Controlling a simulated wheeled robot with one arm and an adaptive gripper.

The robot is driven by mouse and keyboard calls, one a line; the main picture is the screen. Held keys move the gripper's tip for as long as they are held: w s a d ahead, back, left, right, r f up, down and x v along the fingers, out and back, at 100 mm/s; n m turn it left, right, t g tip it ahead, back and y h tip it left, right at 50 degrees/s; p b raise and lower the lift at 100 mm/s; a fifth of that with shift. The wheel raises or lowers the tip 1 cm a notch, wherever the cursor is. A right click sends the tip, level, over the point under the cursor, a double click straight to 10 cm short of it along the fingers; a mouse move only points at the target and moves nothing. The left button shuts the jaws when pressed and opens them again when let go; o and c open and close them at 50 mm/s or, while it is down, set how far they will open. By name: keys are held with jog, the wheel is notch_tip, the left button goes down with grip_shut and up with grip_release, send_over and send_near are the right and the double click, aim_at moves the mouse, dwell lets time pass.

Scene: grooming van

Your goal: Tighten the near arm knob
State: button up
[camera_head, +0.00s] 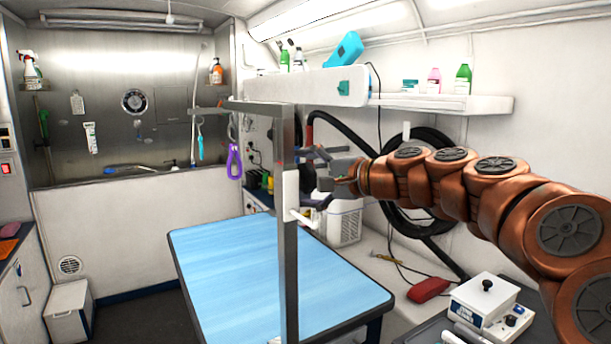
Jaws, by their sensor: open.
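A steel grooming-arm post (289,260) stands upright at the near edge of the blue-topped grooming table (215,265). A white clamp block (291,190) sits around the post partway up. A small white knob or lever (301,217) sticks out to the right at its lower end; I take it for the near arm knob, but its turn cannot be read. My gripper (308,168) is open and empty just right of the post, level with the block's upper part and above the knob. It looks apart from the knob; contact with the post cannot be told.
A wall shelf (440,103) with bottles is behind my arm. A red pouch (429,290) and a white device (485,300) lie at the lower right. The tabletop is clear.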

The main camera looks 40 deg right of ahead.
jog(key=c, duration=1.1)
jog(key=shift+c, duration=0.2)
jog(key=shift+r+p, duration=0.15)
jog(key=shift+p, duration=0.45)
jog(key=g+p, duration=0.1)
jog(key=p, duration=0.1)
jog(key=g+p, duration=0.1)
jog(key=p, duration=0.1)
jog(key=shift+r+m+g+p, duration=0.25)
jog(key=shift+m+g+p, duration=0.05)
jog(key=shift+m+p, duration=0.1)
jog(key=m+g+p, duration=0.1)
jog(key=g+p, duration=0.2)
jog(key=p, duration=0.2)
jog(key=shift+h, duration=0.4)
jog(key=g+p, duration=0.1)
jog(key=g, duration=0.2)
jog(key=shift+w+f+m+p, duration=0.1)
jog(key=shift+f+m+p, duration=0.2)
jog(key=shift+f+p, duration=0.05)
jog(key=shift+m+g, duration=0.3)
jog(key=shift+g, duration=1.2)
